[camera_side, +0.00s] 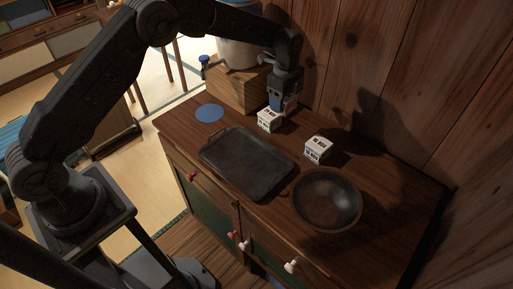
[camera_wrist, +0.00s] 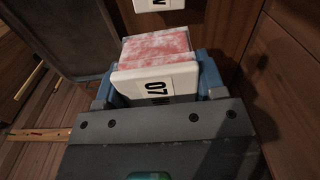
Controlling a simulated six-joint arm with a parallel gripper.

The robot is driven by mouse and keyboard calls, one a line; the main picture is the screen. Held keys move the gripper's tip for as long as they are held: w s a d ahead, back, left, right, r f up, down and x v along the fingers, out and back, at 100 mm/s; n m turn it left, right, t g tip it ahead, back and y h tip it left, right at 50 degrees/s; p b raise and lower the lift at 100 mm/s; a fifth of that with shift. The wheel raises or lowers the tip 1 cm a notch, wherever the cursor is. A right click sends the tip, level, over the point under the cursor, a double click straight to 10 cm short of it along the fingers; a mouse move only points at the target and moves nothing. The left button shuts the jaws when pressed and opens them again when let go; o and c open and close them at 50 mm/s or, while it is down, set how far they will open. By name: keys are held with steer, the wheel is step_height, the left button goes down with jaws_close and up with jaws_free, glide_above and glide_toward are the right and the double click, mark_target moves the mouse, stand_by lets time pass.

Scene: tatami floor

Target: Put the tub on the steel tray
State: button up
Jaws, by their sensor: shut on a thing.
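My gripper (camera_side: 281,99) is at the back of the wooden cabinet top, with its blue fingers pointing down. It is shut on the tub (camera_wrist: 156,80), which is white with a mottled pink-and-white face and a black-on-white label. The tub sits between the blue fingers in the wrist view. The steel tray (camera_side: 246,162), dark and rectangular, lies flat and empty in front of my gripper. Its edge also shows upper left in the wrist view (camera_wrist: 62,38).
A dark round bowl (camera_side: 327,200) is at the tray's right. A wooden block (camera_side: 238,91) carries a pale pot. A blue disc (camera_side: 210,113) lies left.

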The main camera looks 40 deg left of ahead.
steer(key=s+a, duration=0.5)
steer(key=s, duration=0.5)
steer(key=s+a, duration=0.6)
steer(key=s, duration=0.3)
glide_above(246, 161)
step_height(246, 161, down, 6)
steer(key=shift+s+a+r, duration=0.1)
steer(key=shift+a, duration=0.05)
steer(key=shift+f, duration=2.05)
steer(key=shift+f, duration=0.15)
steer(key=o, duration=1)
